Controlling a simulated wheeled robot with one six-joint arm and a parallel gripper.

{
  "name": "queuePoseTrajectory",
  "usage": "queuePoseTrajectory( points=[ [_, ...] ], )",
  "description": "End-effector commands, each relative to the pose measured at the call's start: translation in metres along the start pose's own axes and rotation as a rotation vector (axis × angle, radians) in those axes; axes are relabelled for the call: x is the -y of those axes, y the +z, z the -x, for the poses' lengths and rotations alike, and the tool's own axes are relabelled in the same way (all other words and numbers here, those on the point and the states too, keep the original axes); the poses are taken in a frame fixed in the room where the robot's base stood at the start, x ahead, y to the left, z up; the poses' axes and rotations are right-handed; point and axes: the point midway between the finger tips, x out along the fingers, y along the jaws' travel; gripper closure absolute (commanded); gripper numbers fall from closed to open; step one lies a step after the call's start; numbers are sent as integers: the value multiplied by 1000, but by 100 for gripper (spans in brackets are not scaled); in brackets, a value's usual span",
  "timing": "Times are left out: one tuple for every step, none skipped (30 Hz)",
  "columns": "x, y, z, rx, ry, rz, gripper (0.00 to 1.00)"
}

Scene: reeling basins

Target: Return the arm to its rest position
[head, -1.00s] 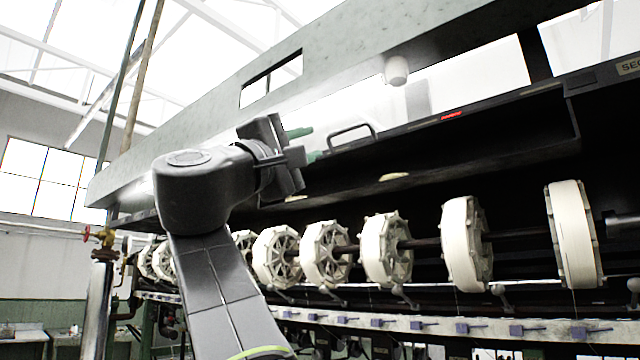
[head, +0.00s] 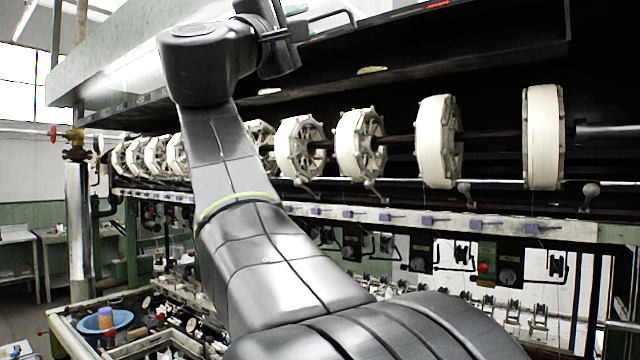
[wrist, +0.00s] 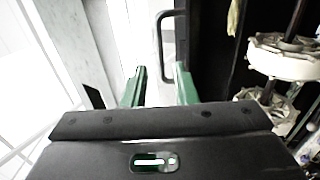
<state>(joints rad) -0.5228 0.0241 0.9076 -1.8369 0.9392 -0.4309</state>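My gripper (wrist: 158,88) shows in the wrist view with its two green fingers spread apart and nothing between them. In the head view my arm rises from the bottom middle and bends at the upper left. My gripper (head: 300,10) is at the top edge there, partly cut off, with a bit of green finger showing. It is raised in front of the machine's upper housing, above the row of reels. A dark handle (wrist: 161,48) appears beyond the fingers in the wrist view.
White reels (head: 361,144) sit on a shaft across the machine. A rail (head: 400,220) with purple clips runs below them. A pipe with a red valve (head: 72,140) stands at left. A blue basin (head: 104,322) sits at lower left. Open floor shows at far left.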

Motion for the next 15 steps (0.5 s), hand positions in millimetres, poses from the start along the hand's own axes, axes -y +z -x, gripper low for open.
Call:
queuePoseTrajectory(
  points=[
    [-3, 0, -10, 3, 0, 4, 75],
    [-3, 0, -15, 4, 0, 5, 75],
    [-3, 0, -20, 3, 0, 5, 75],
    [-3, 0, -24, 3, 0, 4, 75],
    [-3, 1, -29, 4, -1, 3, 75],
    [-4, 0, -35, 3, 0, 3, 75],
    [-4, 0, -40, 3, 0, 3, 75],
    [-4, 0, -44, 4, 0, 3, 75],
    [-4, 0, -50, 3, 0, 4, 75],
    [-3, 0, -53, 3, 0, 4, 75],
    [-3, 0, -57, 3, 0, 4, 75],
    [-3, 0, -62, 3, -1, 3, 75],
    [-3, 0, -65, 2, 0, 2, 75],
    [-3, 0, -68, 2, 0, 2, 75],
    [-2, 0, -72, 2, 0, 2, 75]
  ],
)
